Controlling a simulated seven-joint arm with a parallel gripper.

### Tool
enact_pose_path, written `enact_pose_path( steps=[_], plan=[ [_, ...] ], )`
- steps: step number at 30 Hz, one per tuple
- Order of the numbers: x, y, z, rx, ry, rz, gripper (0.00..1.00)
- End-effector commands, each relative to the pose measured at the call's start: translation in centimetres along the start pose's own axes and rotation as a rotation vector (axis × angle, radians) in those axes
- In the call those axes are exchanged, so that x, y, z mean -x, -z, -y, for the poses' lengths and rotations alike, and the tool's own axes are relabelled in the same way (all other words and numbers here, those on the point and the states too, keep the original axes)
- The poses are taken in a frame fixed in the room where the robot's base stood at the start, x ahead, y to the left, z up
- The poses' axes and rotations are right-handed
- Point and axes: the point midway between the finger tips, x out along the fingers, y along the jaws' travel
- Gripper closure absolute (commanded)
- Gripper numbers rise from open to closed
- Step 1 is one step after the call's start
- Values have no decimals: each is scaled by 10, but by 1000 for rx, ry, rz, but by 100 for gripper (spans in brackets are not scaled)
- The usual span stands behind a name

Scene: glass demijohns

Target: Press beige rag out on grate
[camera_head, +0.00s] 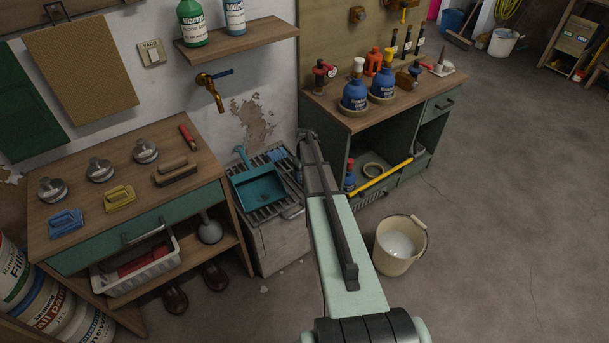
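The grate (262,210) is a dark slatted one on top of a low grey sink block, below a brass tap (212,90). A teal dustpan (259,184) lies on it. I cannot make out a beige rag anywhere. A cream bucket (400,245) with whitish contents stands on the floor to the right of my arm. My arm reaches up from the bottom edge, just right of the grate. The dark far end of my arm (307,138) is near the right cabinet's left edge; no gripper fingers can be made out there.
A wooden bench (110,207) on the left holds a blue and a yellow brush, a wooden brush and several metal weights. A green cabinet (338,117) on the right carries blue demijohns and bottles. A yellow bar (384,178) crosses its open front.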

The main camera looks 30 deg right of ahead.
Motion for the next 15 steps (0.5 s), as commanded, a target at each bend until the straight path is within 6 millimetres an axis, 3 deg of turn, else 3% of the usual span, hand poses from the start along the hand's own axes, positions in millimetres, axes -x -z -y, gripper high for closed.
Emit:
enact_pose_path(
  steps=[8, 15],
  plan=[
    [-8, 0, 0, 0, 0, 0, 51],
    [-26, 0, 0, 0, 0, 1, 51]
  ],
)
